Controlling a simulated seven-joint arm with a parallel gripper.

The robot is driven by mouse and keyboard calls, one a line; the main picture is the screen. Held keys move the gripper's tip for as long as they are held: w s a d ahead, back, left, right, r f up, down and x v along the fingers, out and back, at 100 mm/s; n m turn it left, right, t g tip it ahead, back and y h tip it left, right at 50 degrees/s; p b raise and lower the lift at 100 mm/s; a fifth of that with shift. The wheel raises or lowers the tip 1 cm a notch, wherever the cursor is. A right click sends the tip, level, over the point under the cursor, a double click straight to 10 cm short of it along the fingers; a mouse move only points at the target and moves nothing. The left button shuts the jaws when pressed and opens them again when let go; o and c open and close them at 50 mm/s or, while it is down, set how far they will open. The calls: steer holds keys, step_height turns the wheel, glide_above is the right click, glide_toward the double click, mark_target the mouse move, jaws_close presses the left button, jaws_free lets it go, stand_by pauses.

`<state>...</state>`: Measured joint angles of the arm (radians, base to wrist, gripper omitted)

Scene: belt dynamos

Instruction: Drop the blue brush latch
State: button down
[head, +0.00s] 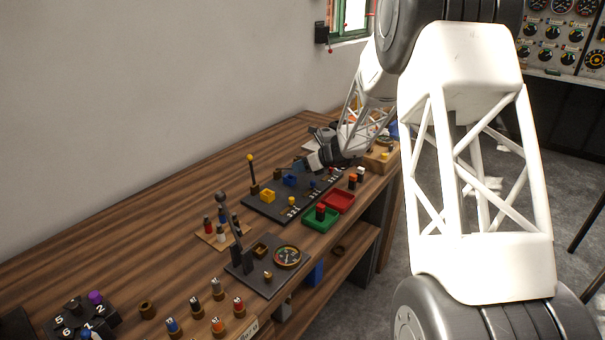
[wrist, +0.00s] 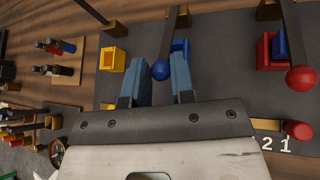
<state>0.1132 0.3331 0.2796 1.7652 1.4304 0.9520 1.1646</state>
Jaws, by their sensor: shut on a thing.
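The blue brush latch is a dark lever ending in a blue ball (wrist: 160,70), seen in the wrist view. My gripper (wrist: 160,72) has its two fingers on either side of the ball and is shut on it. In the head view my gripper (head: 318,156) is over the far part of the dark board (head: 262,207). A blue box (wrist: 179,47) sits partly hidden behind the lever and right finger; it also shows in the head view (head: 290,180). The lever appears raised in the wrist view, but its exact tilt cannot be told.
A yellow box (wrist: 113,59) is left of my fingers. A red box (wrist: 270,50) and a red-ball lever (wrist: 302,78) are to the right. A red knob (wrist: 299,130) is nearer. Green (head: 320,219) and red (head: 338,201) trays stand in front of the board. The back-left tabletop is clear.

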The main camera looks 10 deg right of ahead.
steer(key=shift+w+a+r, duration=0.15)
steer(key=shift+r, duration=0.3)
steer(key=c, duration=1)
jaws_free()
steer(key=shift+v, duration=3.95)
steer(key=shift+f, duration=0.1)
